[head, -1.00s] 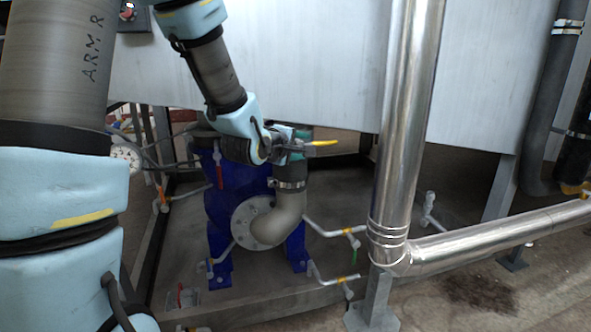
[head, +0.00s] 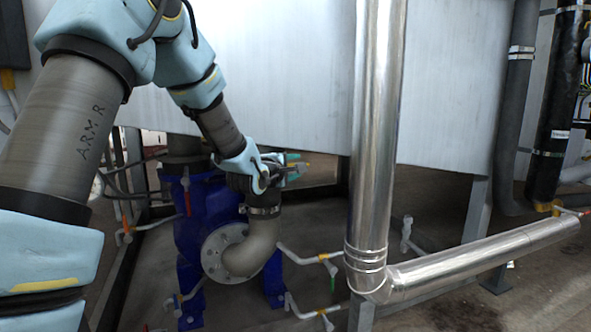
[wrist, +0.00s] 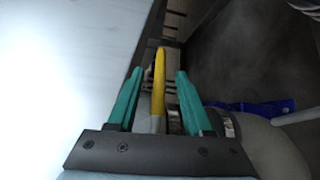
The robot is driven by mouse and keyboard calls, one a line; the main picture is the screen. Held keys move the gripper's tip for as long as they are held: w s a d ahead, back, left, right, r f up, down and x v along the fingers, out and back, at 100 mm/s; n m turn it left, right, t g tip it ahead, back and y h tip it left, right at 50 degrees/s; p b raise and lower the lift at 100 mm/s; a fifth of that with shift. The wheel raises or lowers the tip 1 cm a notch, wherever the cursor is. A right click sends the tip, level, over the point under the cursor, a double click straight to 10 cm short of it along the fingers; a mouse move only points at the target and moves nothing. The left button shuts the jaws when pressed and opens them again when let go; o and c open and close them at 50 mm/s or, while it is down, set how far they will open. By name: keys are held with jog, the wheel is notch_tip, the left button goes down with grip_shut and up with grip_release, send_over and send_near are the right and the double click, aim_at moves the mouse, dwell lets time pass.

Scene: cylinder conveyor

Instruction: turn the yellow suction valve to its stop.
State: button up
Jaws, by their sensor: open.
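The yellow valve lever (wrist: 158,80) stands between the two teal fingers of my gripper (wrist: 160,73) in the wrist view. The fingers are apart, with a gap showing on each side of the lever near the tips. In the head view my gripper (head: 294,168) is just above the grey elbow pipe (head: 262,235) on the blue pump (head: 190,225). The lever is mostly hidden by the gripper there, and the valve body cannot be made out.
A large pale tank wall (head: 285,75) stands close behind and left of the gripper. A shiny vertical pipe (head: 375,130) rises to its right and joins a sloping pipe (head: 480,255). Small drain valves (head: 325,258) stick out low beside the pump.

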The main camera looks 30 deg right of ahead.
jog(key=shift+w+d, duration=0.2)
jog(key=shift+d, duration=0.15)
jog(key=shift+c, duration=0.3)
grip_shut()
dwell(1.0)
